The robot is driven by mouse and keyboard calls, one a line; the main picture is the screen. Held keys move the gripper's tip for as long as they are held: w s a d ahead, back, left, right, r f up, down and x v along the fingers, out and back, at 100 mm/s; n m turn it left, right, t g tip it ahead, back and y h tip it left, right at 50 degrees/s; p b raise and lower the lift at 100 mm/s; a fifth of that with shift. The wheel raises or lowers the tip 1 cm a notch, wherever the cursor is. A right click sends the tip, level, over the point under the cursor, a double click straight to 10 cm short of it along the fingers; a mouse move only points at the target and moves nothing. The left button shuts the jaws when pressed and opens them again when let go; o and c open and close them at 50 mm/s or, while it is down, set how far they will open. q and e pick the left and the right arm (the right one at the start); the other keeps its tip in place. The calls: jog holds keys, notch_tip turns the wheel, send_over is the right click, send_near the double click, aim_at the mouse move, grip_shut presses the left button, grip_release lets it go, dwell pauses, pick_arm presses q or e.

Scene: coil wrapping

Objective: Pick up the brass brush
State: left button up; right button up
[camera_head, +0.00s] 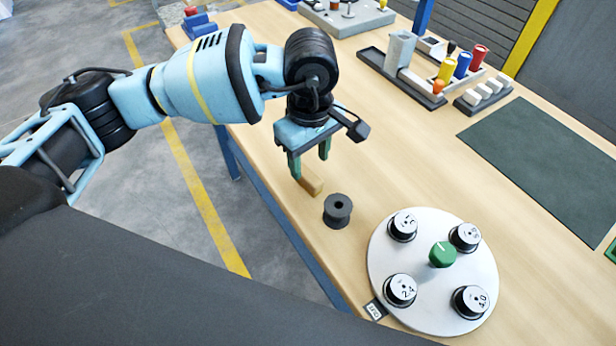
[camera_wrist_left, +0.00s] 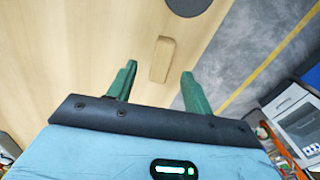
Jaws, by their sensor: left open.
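The brass brush, seen as a small tan-gold block (camera_head: 311,181), lies on the wooden table near its left edge in the head view. It also shows in the left wrist view (camera_wrist_left: 162,60), lying beyond and between the fingertips. My left gripper (camera_head: 310,163) is open above the block, its two green fingers apart. In the left wrist view the open fingers (camera_wrist_left: 158,75) have nothing between them in contact. Part of the block is hidden behind a finger in the head view. My right gripper is not in view.
A black spool (camera_head: 338,211) stands just in front of the block. A round grey turntable (camera_head: 433,313) with several labelled black spools and a green knob (camera_head: 442,254) is at front right. A dark mat (camera_head: 545,165) lies at right. Trays with coloured items (camera_head: 402,75) stand at the back.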

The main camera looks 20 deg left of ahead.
aim_at(308, 174)
pick_arm(q)
notch_tip(308, 174, down, 5)
jog(key=shift+a+r, duration=0.1)
jog(key=shift+a, duration=0.05)
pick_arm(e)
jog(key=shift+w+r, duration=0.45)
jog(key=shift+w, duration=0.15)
pick_arm(q)
jog(key=c, duration=1.1)
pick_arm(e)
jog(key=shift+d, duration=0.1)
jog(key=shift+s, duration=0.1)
pick_arm(q)
jog(key=shift+r, duration=0.6)
notch_tip(308, 174, up, 2)
jog(key=shift+r, duration=0.1)
jog(key=s+a, duration=0.1)
jog(key=s, duration=0.4)
jog(key=s+a+r, duration=0.1)
jog(key=s+a, duration=0.1)
jog(key=s, duration=0.3)
jog(key=s+a+b, duration=0.1)
jog(key=s+a, duration=0.1)
jog(key=s, duration=0.3)
jog(key=shift+s+r, duration=0.2)
jog(key=shift+r, duration=0.05)
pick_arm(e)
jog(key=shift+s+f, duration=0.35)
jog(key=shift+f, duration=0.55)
